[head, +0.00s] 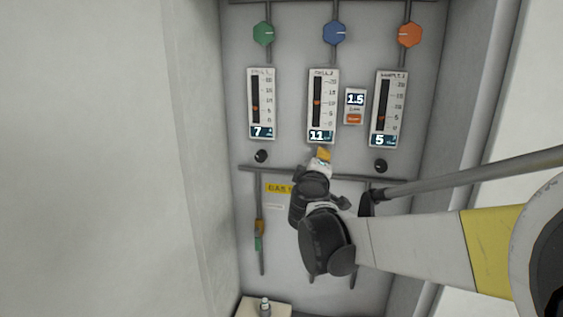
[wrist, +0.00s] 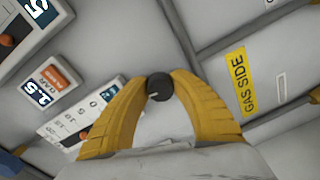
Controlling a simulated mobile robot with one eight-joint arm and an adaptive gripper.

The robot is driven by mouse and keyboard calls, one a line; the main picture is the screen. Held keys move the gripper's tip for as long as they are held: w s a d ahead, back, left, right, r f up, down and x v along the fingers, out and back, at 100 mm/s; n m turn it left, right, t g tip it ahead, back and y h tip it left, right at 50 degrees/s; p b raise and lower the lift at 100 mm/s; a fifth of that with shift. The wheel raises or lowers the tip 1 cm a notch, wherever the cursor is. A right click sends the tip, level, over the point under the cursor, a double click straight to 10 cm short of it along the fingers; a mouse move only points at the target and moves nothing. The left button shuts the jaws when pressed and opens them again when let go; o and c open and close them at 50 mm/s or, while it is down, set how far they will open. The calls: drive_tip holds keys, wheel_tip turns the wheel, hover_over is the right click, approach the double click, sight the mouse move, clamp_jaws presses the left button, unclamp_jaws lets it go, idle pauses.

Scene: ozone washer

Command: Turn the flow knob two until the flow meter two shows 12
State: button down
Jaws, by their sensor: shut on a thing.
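Flow meter two (head: 323,105) is the middle of three meters on the grey panel, and its display reads 11 in the head view. My gripper (head: 323,154) is just below that meter and covers the knob there. In the wrist view, flow knob two (wrist: 160,87) is a small black round knob with a pale mark. The yellow fingers of my gripper (wrist: 159,84) are shut on the knob from both sides. Part of flow meter two (wrist: 84,115) also shows behind the left finger in the wrist view.
The left meter (head: 261,104) reads 7 and the right meter (head: 388,108) reads 5. Black knobs sit below them at left (head: 261,156) and right (head: 380,166). A small alarm display (head: 355,106) reads 1.5. A pipe (head: 265,172) crosses below. Green, blue and orange valves line the top.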

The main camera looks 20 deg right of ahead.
idle(0.3)
drive_tip(key=c, duration=1.1)
unclamp_jaws()
